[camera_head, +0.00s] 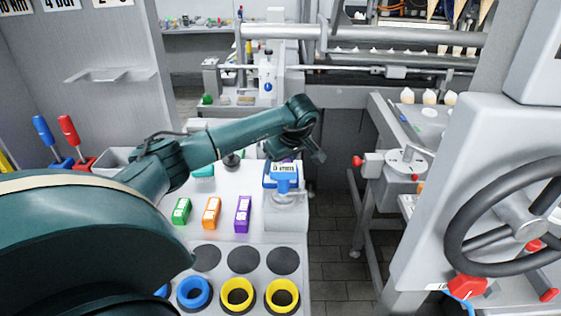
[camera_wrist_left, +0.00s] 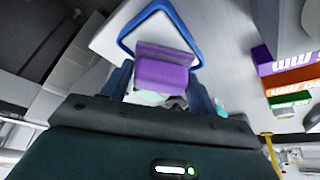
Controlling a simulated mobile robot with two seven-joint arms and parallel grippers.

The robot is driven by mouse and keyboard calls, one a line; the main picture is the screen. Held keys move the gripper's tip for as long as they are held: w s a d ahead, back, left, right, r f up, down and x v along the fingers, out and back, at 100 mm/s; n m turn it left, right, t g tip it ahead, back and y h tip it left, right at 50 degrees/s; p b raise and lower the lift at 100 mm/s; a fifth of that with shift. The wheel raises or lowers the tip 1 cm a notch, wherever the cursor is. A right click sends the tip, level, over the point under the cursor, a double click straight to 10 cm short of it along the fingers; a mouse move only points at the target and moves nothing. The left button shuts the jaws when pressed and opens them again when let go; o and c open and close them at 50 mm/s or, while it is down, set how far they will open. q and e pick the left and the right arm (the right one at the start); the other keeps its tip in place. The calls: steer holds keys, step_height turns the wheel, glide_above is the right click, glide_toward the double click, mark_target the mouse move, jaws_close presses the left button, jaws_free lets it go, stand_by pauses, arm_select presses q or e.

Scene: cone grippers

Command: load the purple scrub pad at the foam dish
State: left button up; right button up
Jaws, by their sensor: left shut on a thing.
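My left gripper (camera_head: 300,150) is over the small stand at the right end of the white worktop. In the left wrist view its fingers (camera_wrist_left: 160,88) are shut on the purple scrub pad (camera_wrist_left: 165,70). The foam dish shows there as a blue rim (camera_wrist_left: 124,42) around a pale inside, with the pad over its near side. I cannot tell whether the pad touches the dish. In the head view the blue dish (camera_head: 268,182) is partly hidden by a blue holder with a white label, and the pad is mostly hidden. My right gripper is not in view.
Green (camera_head: 181,211), orange (camera_head: 211,213) and purple (camera_head: 243,214) labelled blocks stand left of the stand. Dark round pads and blue and yellow rings (camera_head: 237,294) lie in front. Red and blue handled tools stand at left. A handwheel machine (camera_head: 530,228) is at right, beyond a floor gap.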

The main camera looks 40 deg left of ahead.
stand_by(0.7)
arm_select(q)
steer(key=shift+f, duration=0.45)
steer(key=shift+f, duration=0.1)
stand_by(1.2)
steer(key=shift+r+p, duration=2.75)
steer(key=shift+r, duration=0.85)
steer(key=shift+f, duration=0.1)
